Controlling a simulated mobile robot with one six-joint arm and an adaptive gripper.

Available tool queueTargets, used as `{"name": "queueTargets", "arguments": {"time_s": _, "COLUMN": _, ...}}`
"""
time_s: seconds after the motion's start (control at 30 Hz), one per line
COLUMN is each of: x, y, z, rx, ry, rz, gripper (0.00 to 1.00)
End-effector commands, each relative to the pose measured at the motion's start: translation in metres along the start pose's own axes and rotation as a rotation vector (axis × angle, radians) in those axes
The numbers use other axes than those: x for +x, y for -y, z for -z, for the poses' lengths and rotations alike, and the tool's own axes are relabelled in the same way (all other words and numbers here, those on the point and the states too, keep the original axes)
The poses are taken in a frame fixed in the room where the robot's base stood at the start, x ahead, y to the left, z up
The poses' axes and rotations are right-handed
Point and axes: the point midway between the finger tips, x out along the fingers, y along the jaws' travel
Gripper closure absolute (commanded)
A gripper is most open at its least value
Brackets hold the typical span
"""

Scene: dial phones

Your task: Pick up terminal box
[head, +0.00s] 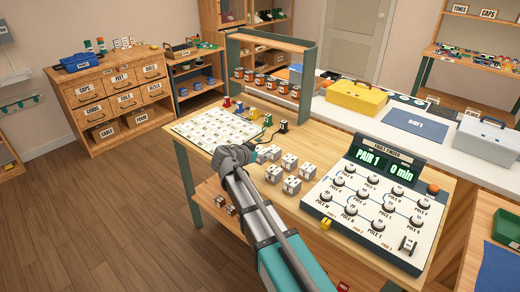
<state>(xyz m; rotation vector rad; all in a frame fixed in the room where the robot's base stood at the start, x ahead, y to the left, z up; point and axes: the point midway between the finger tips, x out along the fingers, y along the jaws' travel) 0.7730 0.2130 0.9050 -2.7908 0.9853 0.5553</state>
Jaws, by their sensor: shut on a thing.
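Several small pale terminal boxes with dark round terminals stand grouped on the wooden workbench (190,152). The front one is a terminal box (292,186); others are a left box (273,175) and a right box (308,170). My gripper (266,153) is at the back left of the group, low over the bench, partly hidden by my wrist. It is shut on what looks like a pale terminal box (276,152), of which only a little shows. I cannot tell whether this box touches the bench.
A white sheet of small symbols (215,128) lies behind my wrist. Small coloured pieces and a black plug-like item (283,127) stand behind the gripper. A fault finder panel (370,205) reading "PAIR 1" and "0 min" fills the bench's right side.

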Motion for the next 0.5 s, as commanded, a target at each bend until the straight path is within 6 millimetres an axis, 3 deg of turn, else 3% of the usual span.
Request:
{"name": "queueTargets", "arguments": {"time_s": 0.17, "x": -0.022, "y": -0.015, "z": 0.02, "rx": -0.001, "ry": 0.0, "rz": 0.001, "gripper": 0.79}}
{"name": "queueTargets", "arguments": {"time_s": 0.3, "x": -0.045, "y": -0.043, "z": 0.023, "rx": -0.001, "ry": 0.0, "rz": 0.001, "gripper": 0.79}}
{"name": "queueTargets", "arguments": {"time_s": 0.5, "x": -0.068, "y": -0.066, "z": 0.027, "rx": -0.001, "ry": -0.001, "rz": 0.001, "gripper": 0.79}}
